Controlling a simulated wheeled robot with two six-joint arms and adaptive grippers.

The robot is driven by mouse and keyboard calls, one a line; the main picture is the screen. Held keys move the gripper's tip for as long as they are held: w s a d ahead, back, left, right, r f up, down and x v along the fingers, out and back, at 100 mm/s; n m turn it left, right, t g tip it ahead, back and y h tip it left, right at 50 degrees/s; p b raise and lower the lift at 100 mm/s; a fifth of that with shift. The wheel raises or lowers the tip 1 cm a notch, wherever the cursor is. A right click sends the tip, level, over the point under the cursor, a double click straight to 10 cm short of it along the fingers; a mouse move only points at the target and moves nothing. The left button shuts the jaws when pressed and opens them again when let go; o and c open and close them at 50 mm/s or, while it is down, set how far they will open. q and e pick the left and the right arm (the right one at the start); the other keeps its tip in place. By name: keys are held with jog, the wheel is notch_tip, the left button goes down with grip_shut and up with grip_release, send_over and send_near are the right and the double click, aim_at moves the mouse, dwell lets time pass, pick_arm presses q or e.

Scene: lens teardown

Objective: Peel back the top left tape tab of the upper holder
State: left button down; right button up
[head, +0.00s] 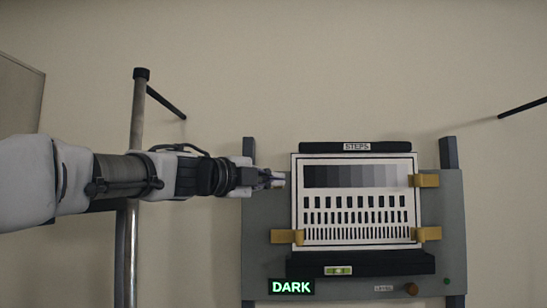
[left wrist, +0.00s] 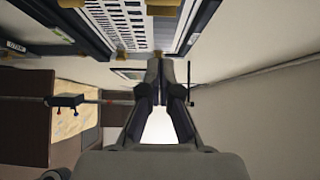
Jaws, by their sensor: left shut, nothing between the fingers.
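The chart labelled STEPS (head: 357,210) is held on a grey board (head: 268,262). Tan tape tabs show at its top right (head: 427,180), bottom left (head: 287,237) and bottom right (head: 430,234). My left gripper (head: 279,180) is at the chart's top left edge, its fingers shut and empty. It covers the place of a top left tab, and no such tab shows clearly in the head view. In the left wrist view, the shut fingertips (left wrist: 159,62) point towards the chart side (left wrist: 185,27); contact cannot be told. My right gripper is out of view.
A black ledge (head: 375,264) with a green level vial (head: 338,270) runs under the chart. A lit DARK sign (head: 291,286) is at lower left. A metal post (head: 137,110) stands left of the board.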

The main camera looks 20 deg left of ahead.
pick_arm(q)
jog(key=w+p, duration=0.1)
jog(key=w+a, duration=0.1)
jog(key=w, duration=0.1)
jog(key=w+p, duration=0.1)
jog(key=w, duration=0.1)
jog(key=shift+a+p, duration=0.35)
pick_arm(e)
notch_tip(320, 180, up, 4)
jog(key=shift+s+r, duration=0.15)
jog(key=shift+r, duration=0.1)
pick_arm(q)
jog(key=shift+a+r+p, duration=0.15)
jog(key=shift+a+p, duration=0.15)
jog(key=shift+p, duration=0.2)
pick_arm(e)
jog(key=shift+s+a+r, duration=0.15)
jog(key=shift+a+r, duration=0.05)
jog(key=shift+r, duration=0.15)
